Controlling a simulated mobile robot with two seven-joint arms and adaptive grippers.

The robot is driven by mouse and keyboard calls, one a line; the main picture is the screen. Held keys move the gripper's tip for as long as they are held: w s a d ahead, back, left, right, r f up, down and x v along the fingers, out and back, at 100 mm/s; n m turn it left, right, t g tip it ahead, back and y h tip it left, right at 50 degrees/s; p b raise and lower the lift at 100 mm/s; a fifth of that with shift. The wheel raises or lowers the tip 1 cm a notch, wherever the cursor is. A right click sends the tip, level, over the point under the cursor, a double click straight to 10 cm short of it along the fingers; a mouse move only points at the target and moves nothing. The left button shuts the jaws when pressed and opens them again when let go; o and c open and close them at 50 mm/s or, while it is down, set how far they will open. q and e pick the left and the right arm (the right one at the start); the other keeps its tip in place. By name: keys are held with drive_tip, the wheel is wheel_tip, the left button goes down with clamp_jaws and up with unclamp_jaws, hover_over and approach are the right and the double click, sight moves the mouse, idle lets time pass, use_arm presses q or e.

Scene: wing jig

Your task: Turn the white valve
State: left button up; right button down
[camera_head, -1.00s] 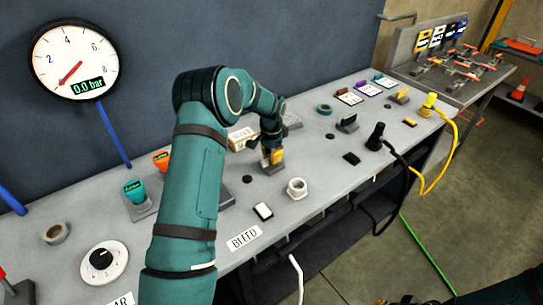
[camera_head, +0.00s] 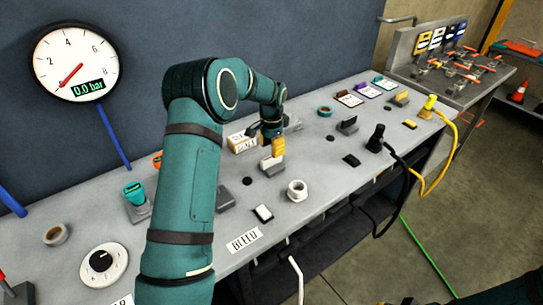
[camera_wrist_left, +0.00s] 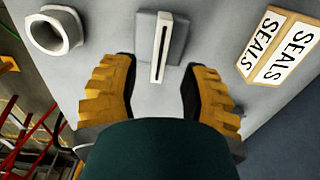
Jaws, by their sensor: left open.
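The white valve (camera_head: 272,162) is an upright white handle on a grey base, on the grey bench top. In the left wrist view the white valve (camera_wrist_left: 163,50) is a narrow slotted bar standing lengthwise in the picture, just ahead of the fingers. My left gripper (camera_head: 278,146) is just above the white valve in the head view, its yellow fingers pointing down. In the left wrist view my left gripper (camera_wrist_left: 160,90) is open, with a finger to each side of the valve's line and nothing between them. My right gripper (camera_head: 405,301) barely shows at the bottom edge.
A black plug (camera_head: 376,138) with cable is farther right. The gauge (camera_head: 75,62) reads 0.0 bar.

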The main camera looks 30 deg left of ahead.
sight(272, 157)
use_arm(q)
wheel_tip(272, 157, up, 7)
idle(0.3)
drive_tip(key=shift+s+f, duration=0.1)
drive_tip(key=shift+f, duration=0.05)
idle(0.4)
